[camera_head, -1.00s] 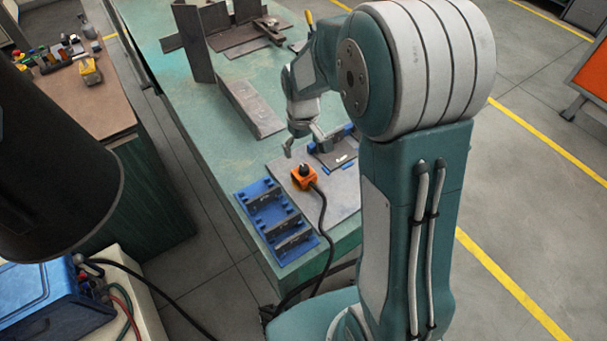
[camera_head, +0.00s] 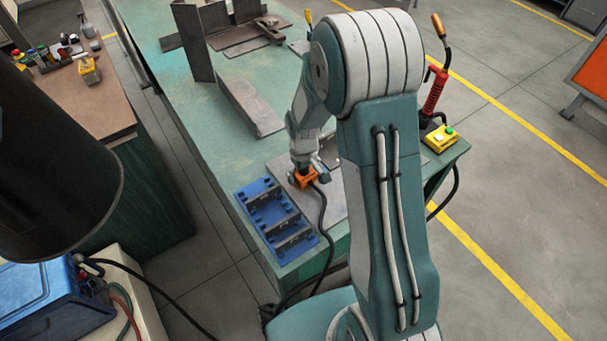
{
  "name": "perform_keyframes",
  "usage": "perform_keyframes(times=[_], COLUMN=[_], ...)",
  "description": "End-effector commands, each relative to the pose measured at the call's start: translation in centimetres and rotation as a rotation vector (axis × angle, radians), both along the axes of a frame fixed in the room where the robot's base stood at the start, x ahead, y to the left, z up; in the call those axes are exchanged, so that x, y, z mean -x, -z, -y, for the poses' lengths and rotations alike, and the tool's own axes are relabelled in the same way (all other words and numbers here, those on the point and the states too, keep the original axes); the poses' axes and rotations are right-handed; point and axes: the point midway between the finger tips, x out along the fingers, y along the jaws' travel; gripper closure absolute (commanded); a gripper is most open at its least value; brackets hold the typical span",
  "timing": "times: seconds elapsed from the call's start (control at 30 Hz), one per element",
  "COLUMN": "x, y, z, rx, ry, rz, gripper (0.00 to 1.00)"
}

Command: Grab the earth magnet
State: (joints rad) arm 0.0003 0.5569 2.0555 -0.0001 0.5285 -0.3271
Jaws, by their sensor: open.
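The earth magnet (camera_head: 303,180) is a small orange block with a black cable, sitting on a grey steel plate near the front of the green table. My gripper (camera_head: 308,168) is open and pointing down right at the magnet. Its fingers cover the magnet's upper part and its dark knob. I cannot tell whether the fingers touch it.
A blue fixture (camera_head: 282,247) with dark metal pieces lies left of the magnet. The black cable (camera_head: 322,225) runs off the table's front. Steel profiles (camera_head: 250,107) lie farther back. A yellow button box (camera_head: 440,138) and a red torch (camera_head: 433,95) stand right of my arm.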

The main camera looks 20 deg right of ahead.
Motion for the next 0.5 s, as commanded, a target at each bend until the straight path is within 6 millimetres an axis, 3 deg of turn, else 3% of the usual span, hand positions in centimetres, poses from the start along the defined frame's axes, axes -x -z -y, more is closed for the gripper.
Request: perform_keyframes(times=[0.17, 0.2, 0.37, 0.4, 0.5], x=[0.01, 0.01, 0.0, 0.0, -0.08], y=[0.05, 0.05, 0.03, 0.04, 0.02], z=[-0.02, -0.02, -0.02, -0.02, -0.02], rx=[0.0, 0.0, 0.0, 0.0, 0.0], ry=[0.0, 0.0, 0.0, 0.0, 0.0], rz=[0.0, 0.0, 0.0, 0.0, 0.001], gripper=[0.0, 0.05, 0.76, 0.84, 0.84])
